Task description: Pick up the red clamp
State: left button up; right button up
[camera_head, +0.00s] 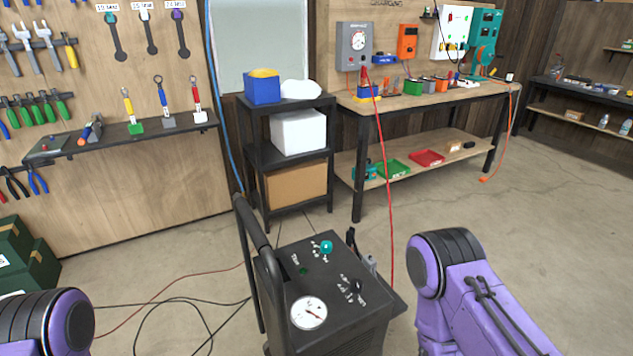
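A small red piece that looks like the red clamp (365,76) stands at the left front of the workbench, just above a blue and yellow block. A red cable (385,170) hangs from there over the bench edge and down behind the right side of the black cart (335,335). The clamp's jaws are too small to make out. Only purple links of my two arms show, at the lower left and lower right. Neither gripper is in the picture, and both arms are far from the clamp.
The cart, with handle, dial and knobs, stands close in front of me. Dark cables lie on the floor at left. Open floor lies to the right.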

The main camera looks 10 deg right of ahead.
aim_at(363, 76)
jog(key=z, duration=0.5)
jog(key=k, duration=1.2)
jog(key=z, duration=0.95)
jog(key=i, duration=1.25)
jog(key=z, duration=0.35)
jog(key=i, duration=2.5)
jog(key=u, duration=0.5)
jog(key=i, duration=1.2)
jog(key=u, duration=1.25)
jog(key=i, duration=1.15)
jog(key=u, duration=0.85)
